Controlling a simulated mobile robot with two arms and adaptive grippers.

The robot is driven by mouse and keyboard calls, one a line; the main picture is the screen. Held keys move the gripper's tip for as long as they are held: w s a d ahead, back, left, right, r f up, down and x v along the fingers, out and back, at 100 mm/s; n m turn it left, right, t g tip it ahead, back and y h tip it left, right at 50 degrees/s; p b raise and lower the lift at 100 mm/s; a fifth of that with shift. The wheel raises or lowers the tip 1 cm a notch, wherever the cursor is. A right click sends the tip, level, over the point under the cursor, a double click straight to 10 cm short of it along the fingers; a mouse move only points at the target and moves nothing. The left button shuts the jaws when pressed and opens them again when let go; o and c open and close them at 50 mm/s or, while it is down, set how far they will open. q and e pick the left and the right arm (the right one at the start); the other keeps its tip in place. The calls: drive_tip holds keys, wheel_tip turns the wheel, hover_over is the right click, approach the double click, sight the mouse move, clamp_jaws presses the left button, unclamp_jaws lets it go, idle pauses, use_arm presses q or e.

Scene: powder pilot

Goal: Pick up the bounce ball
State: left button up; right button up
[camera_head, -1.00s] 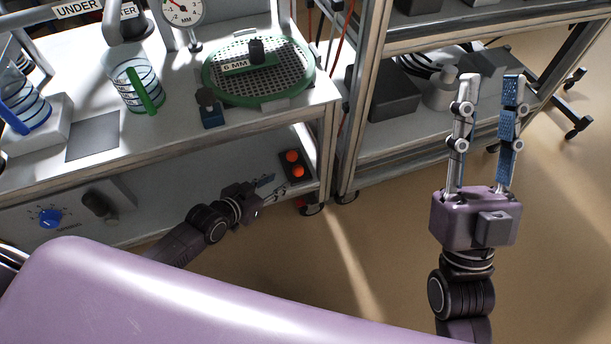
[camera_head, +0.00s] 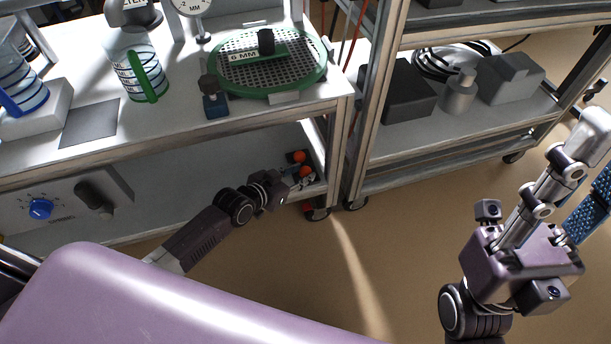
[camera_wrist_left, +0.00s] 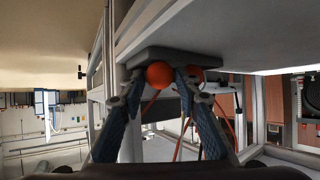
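Two orange balls sit in a dark holder (camera_wrist_left: 150,55) on the lower shelf of the bench; in the head view they are a farther ball (camera_head: 299,157) and a nearer ball (camera_head: 306,172). My left gripper (camera_head: 300,181) is at the nearer ball, partly overlapping it. In the left wrist view, which looks upside down, one ball (camera_wrist_left: 159,74) shows between the two open fingers (camera_wrist_left: 158,88). The other ball (camera_wrist_left: 195,73) is partly hidden behind the right-hand finger. I cannot tell if the fingers touch the ball. My right gripper (camera_head: 592,165) is open and empty, over the floor at right.
The bench top (camera_head: 185,130) lies above the shelf, with a green-rimmed sieve (camera_head: 320,75) and a jug with a green handle (camera_head: 132,72). A bench leg and caster (camera_head: 317,213) stand close to my left gripper. A metal rack (camera_head: 450,125) is at right; the floor between is clear.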

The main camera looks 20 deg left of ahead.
use_arm(q)
drive_tip(key=shift+w+d+f, duration=0.15)
drive_tip(key=shift+w+f, duration=0.05)
drive_tip(key=shift+w, duration=0.25)
drive_tip(key=c, duration=0.6)
drive_tip(key=shift+c, duration=0.3)
